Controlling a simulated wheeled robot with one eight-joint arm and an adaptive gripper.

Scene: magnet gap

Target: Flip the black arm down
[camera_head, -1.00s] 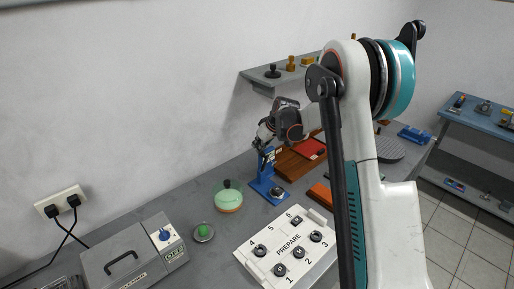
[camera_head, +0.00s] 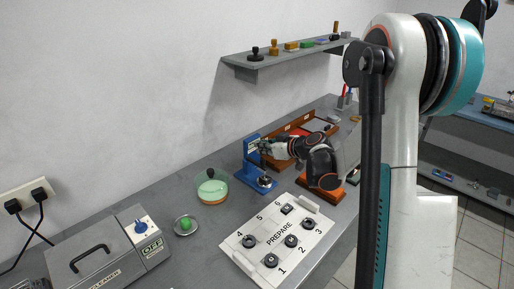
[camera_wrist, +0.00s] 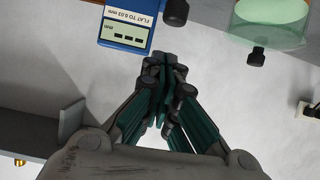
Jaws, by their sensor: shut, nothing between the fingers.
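The blue stand (camera_head: 248,172) is on the grey bench, with a dark round part (camera_head: 264,181) on its base. In the wrist view the blue stand (camera_wrist: 124,42) shows a white label and a small display at the top. A black knob-like end (camera_wrist: 175,12) is beside it; I cannot tell whether this is the black arm, whose full shape and position are not clear. My gripper (camera_head: 262,147) is at the upper part of the stand; it also shows in the wrist view (camera_wrist: 163,75). Its fingers are together and empty, just below the stand in that picture. Contact cannot be told.
A green round dish with a black knob (camera_head: 211,188) is left of the stand. A white PREPARE board (camera_head: 262,228) with several black pieces lies in front. A grey cleaner box (camera_head: 105,262) is at the left. A wall shelf (camera_head: 290,56) hangs above.

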